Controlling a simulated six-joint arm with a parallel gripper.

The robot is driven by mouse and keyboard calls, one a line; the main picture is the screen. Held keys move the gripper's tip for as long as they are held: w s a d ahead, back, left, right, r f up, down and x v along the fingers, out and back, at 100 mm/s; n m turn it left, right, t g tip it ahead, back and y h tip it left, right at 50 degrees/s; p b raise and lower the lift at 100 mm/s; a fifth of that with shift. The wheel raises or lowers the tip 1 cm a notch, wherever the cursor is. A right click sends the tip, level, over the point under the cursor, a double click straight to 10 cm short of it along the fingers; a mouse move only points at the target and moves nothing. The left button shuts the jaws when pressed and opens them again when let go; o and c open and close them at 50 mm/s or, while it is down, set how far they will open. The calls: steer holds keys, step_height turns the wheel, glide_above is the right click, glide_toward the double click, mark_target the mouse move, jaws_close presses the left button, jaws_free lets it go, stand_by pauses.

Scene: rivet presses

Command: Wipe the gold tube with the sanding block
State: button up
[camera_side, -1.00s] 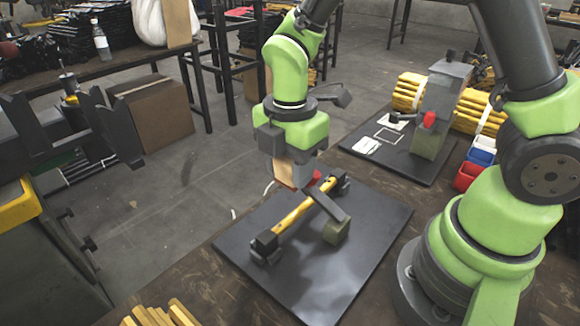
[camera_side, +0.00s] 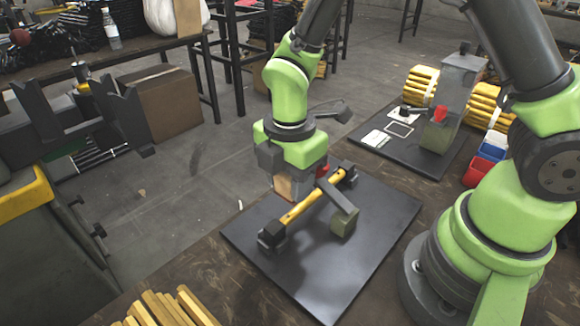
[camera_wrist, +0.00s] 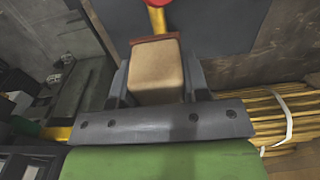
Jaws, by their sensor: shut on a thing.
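The gold tube (camera_side: 303,207) lies slantwise between two dark end holders on a dark board, and part of it shows at the top of the wrist view (camera_wrist: 158,18). My gripper (camera_side: 297,180) is shut on the sanding block (camera_side: 284,188), a tan block with a reddish-brown edge strip. In the wrist view the block (camera_wrist: 156,70) sits between the grey fingers. In the side view the block is at the far-left side of the tube, close to it. I cannot tell whether they touch.
The dark board (camera_side: 310,285) carries a green-grey post (camera_side: 344,222) with a dark arm and red tip near the tube. Another board with a grey press (camera_side: 447,95) stands behind. Yellow bars (camera_side: 165,308) lie at the front left. Red, white and blue bins (camera_side: 485,158) stand at right.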

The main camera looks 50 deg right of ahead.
mark_target(283, 197)
step_height(283, 197, down, 4)
steer(key=shift+f, duration=0.15)
steer(key=shift+a, duration=2)
steer(key=d, duration=0.2)
steer(key=shift+d, duration=0.3)
steer(key=shift+d+f, duration=0.3)
steer(key=shift+d, duration=0.45)
step_height(283, 197, up, 2)
steer(key=shift+r, duration=3.1)
